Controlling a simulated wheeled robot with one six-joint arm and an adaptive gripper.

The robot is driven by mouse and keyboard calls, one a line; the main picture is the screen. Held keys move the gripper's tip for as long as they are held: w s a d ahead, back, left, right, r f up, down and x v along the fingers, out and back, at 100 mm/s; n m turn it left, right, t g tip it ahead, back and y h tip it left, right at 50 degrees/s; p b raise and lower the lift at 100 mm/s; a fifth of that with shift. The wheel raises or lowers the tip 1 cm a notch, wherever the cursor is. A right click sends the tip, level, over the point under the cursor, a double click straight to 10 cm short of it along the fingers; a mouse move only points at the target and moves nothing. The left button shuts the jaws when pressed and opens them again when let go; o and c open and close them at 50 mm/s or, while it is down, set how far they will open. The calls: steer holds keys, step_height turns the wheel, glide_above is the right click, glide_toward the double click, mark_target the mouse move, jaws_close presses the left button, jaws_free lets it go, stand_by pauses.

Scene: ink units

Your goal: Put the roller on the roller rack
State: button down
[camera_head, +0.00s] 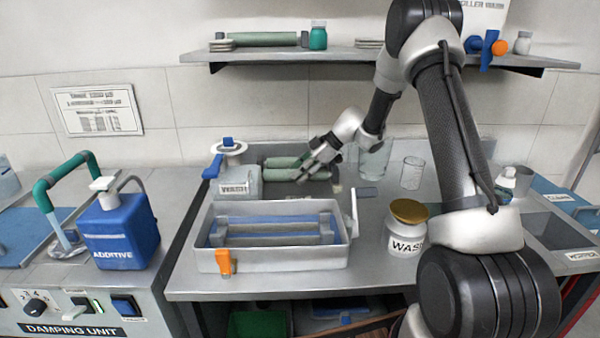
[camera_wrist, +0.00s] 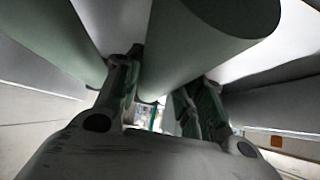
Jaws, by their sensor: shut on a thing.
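Two pale green rollers lie at the back of the bench in the head view, a rear one (camera_head: 282,162) and a front one (camera_head: 285,175). They lie by a dark grey panel or holder (camera_head: 262,150), and I cannot tell whether this is the roller rack. My gripper (camera_head: 312,174) is at their right end. In the wrist view my gripper (camera_wrist: 155,95) has one finger on each side of a green-grey roller (camera_wrist: 190,50) and is shut on it. A second roller (camera_wrist: 50,45) is close on the left. I cannot tell whether the held roller is lifted.
A metal tray (camera_head: 275,260) with grey bars inside stands in front, with an orange clip (camera_head: 223,261). A labelled jar (camera_head: 405,240) stands to its right. Clear beakers (camera_head: 411,173) stand right of my gripper. A white container (camera_head: 240,182) is at left. A shelf (camera_head: 290,55) hangs above.

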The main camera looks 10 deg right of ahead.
steer(key=c, duration=0.9)
jaws_free()
steer(key=shift+f, duration=0.1)
steer(key=shift+d+r, duration=0.1)
steer(key=shift+r, duration=0.15)
steer(key=v, duration=1.1)
steer(key=shift+d+r, duration=0.25)
steer(key=shift+s, duration=0.1)
